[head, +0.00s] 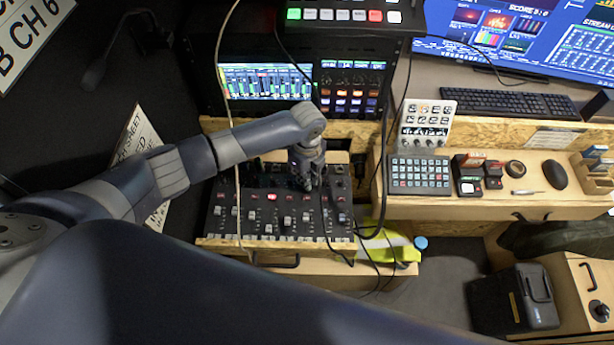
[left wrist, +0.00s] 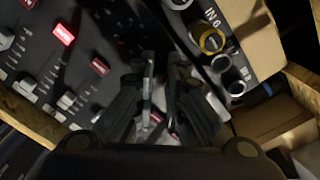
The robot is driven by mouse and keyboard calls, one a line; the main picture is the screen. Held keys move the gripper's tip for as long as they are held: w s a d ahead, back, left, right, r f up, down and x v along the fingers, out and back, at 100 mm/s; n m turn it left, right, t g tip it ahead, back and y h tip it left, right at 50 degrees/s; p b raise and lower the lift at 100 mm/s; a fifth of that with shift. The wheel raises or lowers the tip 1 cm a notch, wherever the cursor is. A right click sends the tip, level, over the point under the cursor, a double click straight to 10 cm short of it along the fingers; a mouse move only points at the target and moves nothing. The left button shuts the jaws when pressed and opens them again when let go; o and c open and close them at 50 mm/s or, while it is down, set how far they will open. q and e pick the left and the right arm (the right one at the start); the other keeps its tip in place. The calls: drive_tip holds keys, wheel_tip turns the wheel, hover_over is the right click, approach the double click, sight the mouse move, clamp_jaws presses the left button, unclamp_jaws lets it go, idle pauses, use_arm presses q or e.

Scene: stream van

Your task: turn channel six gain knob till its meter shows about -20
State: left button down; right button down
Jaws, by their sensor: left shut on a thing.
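The dark mixing console (head: 225,222) has rows of knobs, faders and red-lit buttons. My left gripper (head: 306,184) points down onto its upper right part. In the left wrist view, the fingers (left wrist: 162,62) of that gripper are close together at the panel, shut on a small knob that they mostly hide. Just right of them is a strip marked IN 6 with a brass-ringed round part (left wrist: 210,40). Which channel the held knob belongs to cannot be read. The meter screen (head: 265,80) behind the console shows green bars, too small to read. My right gripper is not in view.
A cable (head: 237,130) hangs over the console's left part, and dark cables run down its right side. A wooden shelf (head: 455,207) to the right holds a keypad (head: 418,176), a mouse (head: 555,174) and small boxes. Monitors stand behind.

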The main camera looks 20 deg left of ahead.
use_arm(q)
drive_tip(key=shift+m, duration=1.2)
drive_tip(key=c, duration=1.6)
unclamp_jaws()
